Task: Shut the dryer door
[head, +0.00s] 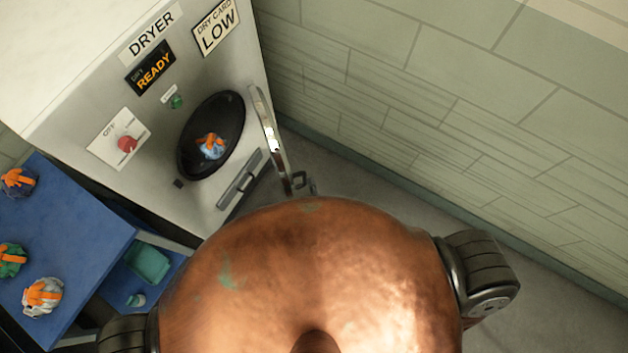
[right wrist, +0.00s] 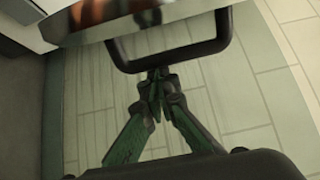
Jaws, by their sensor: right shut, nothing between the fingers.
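The dryer (head: 75,95) stands at the upper left of the head view. Its round dark opening (head: 190,140) is uncovered, with a blue and orange bundle (head: 211,147) inside. The dryer door (head: 267,125) stands swung open at the right of the opening, nearly edge-on. In the right wrist view the door's shiny rim (right wrist: 150,18) crosses the top, with a dark loop handle (right wrist: 200,50) below it. My right gripper (right wrist: 158,76) is shut and empty, its fingertips at the handle's lower bar; I cannot tell whether they touch. My left gripper is not in view.
A blue table (head: 75,215) with several orange-strapped bundles (head: 42,297) stands at the left. A teal bin (head: 147,262) sits on a lower shelf. A tiled wall (head: 440,110) runs along the right, with bare floor before it. My copper-coloured body hides the lower middle.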

